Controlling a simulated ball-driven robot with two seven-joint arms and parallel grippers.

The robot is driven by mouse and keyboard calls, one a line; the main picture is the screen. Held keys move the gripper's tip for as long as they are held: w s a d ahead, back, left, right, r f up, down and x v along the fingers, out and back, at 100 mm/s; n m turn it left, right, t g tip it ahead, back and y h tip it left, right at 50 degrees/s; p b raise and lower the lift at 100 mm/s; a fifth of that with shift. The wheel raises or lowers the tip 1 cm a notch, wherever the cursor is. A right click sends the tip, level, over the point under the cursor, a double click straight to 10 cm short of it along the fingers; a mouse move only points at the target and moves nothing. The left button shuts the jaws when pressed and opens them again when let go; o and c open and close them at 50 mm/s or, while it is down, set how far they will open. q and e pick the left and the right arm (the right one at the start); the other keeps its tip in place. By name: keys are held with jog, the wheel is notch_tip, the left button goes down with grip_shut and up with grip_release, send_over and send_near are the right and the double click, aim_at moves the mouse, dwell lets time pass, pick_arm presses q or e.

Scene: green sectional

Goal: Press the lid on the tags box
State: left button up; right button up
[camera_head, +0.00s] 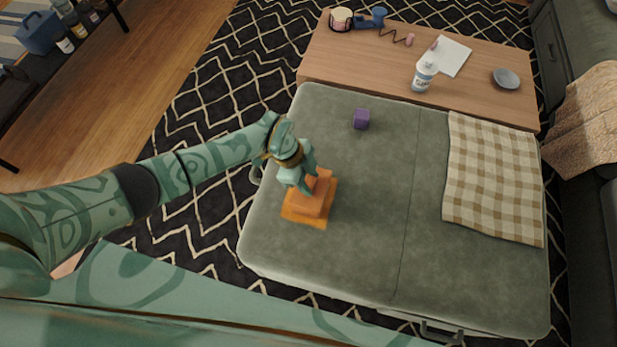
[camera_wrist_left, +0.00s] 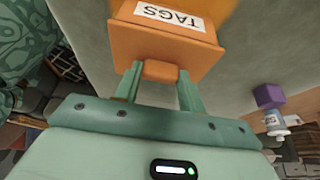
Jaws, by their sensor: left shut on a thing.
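The orange tags box (camera_head: 309,204) stands on the grey-green ottoman, towards its left side. In the left wrist view its white label reading TAGS (camera_wrist_left: 177,17) shows at the top. An orange lid (camera_wrist_left: 150,45) with a small block-shaped knob (camera_wrist_left: 160,71) is on the near side of the box. My left gripper (camera_head: 306,187) reaches in from the left over the box. Its fingers (camera_wrist_left: 160,88) are shut on the lid's knob. I cannot tell whether the lid is fully seated on the box. My right gripper is not in view.
The ottoman (camera_head: 350,230) is mostly clear. A purple cube (camera_head: 361,119) lies behind the box, and a checked cloth (camera_head: 492,180) covers the right side. Behind is a wooden table (camera_head: 340,65) with a white bottle (camera_head: 424,76), paper (camera_head: 450,55) and a grey bowl (camera_head: 506,78).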

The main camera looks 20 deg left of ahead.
pick_arm(q)
jog(key=shift+f, duration=0.1)
dwell(0.3)
jog(key=o, duration=1.5)
